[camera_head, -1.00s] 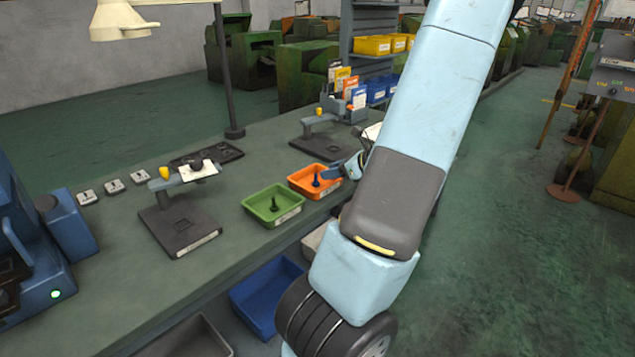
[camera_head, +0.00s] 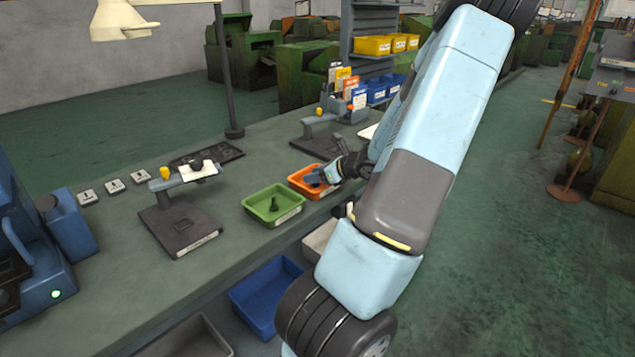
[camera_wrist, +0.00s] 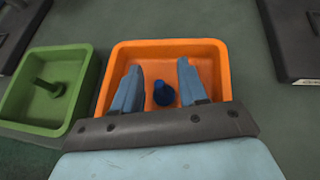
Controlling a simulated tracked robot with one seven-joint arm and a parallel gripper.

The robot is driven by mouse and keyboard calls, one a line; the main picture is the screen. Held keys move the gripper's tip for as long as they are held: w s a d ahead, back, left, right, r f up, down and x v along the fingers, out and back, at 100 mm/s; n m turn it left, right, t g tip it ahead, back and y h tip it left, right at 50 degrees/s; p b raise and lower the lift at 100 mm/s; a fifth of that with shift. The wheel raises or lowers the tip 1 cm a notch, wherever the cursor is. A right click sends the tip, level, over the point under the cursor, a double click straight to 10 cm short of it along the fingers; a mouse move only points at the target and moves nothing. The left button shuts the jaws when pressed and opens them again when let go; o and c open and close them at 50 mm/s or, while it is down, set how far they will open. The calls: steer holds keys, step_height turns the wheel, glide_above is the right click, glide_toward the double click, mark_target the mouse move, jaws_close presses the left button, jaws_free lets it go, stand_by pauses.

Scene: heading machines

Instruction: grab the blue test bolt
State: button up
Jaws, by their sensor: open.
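The blue test bolt (camera_wrist: 164,93) stands in the orange tray (camera_wrist: 220,50), seen from above in the wrist view. My gripper (camera_wrist: 160,75) is open above the tray, with one blue finger on each side of the bolt and a gap to both. I cannot tell how far the fingertips are above the bolt. In the head view my gripper (camera_head: 318,177) is over the orange tray (camera_head: 299,186) and hides the bolt there.
A green tray (camera_head: 253,214) with a dark bolt (camera_head: 274,204) stands left of the orange tray; it also shows in the wrist view (camera_wrist: 77,50). Test stands (camera_head: 172,225) are on the bench at both sides. A blue bin (camera_head: 243,296) sits below the bench edge.

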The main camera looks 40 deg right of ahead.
jaws_close()
steer(key=shift+r, duration=0.1)
stand_by(0.5)
